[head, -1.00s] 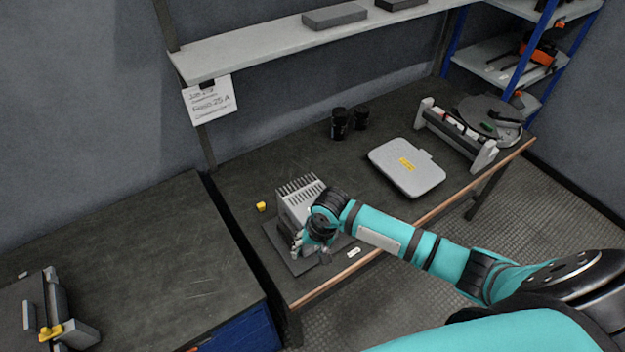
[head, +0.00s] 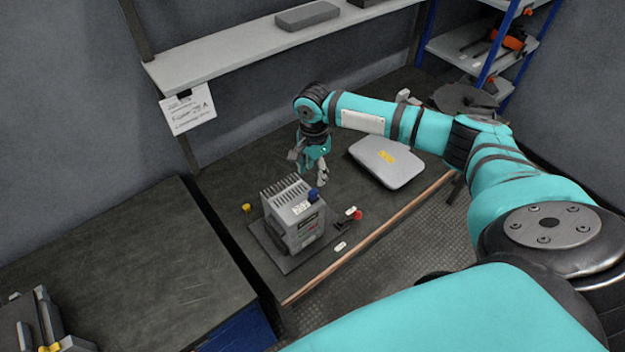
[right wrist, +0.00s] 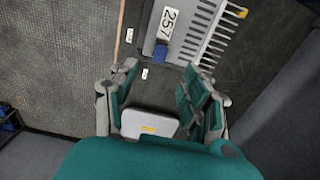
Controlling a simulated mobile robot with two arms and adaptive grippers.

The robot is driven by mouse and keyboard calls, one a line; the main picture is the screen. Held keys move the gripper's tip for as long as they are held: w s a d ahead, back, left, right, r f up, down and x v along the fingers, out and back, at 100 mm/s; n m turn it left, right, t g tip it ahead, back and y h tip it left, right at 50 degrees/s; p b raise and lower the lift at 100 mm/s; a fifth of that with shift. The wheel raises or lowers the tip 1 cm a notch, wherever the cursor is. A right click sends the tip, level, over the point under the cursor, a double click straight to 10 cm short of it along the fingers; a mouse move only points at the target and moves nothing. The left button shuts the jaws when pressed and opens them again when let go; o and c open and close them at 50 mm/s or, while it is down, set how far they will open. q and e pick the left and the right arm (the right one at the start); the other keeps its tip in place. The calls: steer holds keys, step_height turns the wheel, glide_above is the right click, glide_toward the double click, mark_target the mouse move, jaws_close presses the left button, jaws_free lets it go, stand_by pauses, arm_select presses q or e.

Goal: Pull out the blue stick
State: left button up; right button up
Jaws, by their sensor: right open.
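The blue stick (head: 313,195) shows as a short blue knob at the top right edge of the grey finned box (head: 305,225). In the right wrist view the blue stick (right wrist: 160,53) lies beside a white label reading 257. My right gripper (head: 309,168) is open and empty, pointing down, raised above the table behind and beyond the box. In the right wrist view its spread fingers (right wrist: 160,82) are apart from the stick, which lies past the fingertips. My left gripper is out of view.
The box stands on a dark plate (head: 280,256). A yellow cube (head: 246,208), a red piece (head: 356,214) and a small white tag (head: 341,246) lie around it. A grey case (head: 388,163) is to the right. A shelf (head: 240,55) hangs above the table's back.

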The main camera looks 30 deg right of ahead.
mark_target(314, 191)
steer(key=shift+f+b, duration=0.7)
steer(key=shift+f, duration=0.15)
step_height(314, 191, down, 4)
steer(key=b, duration=0.4)
steer(key=shift+f+b, duration=0.1)
steer(key=shift+b, duration=0.2)
steer(key=shift+f+p, duration=0.35)
steer(key=shift+p, duration=0.05)
steer(key=shift+f, duration=1.2)
steer(key=shift+p, duration=0.55)
steer(key=shift+p, duration=0.55)
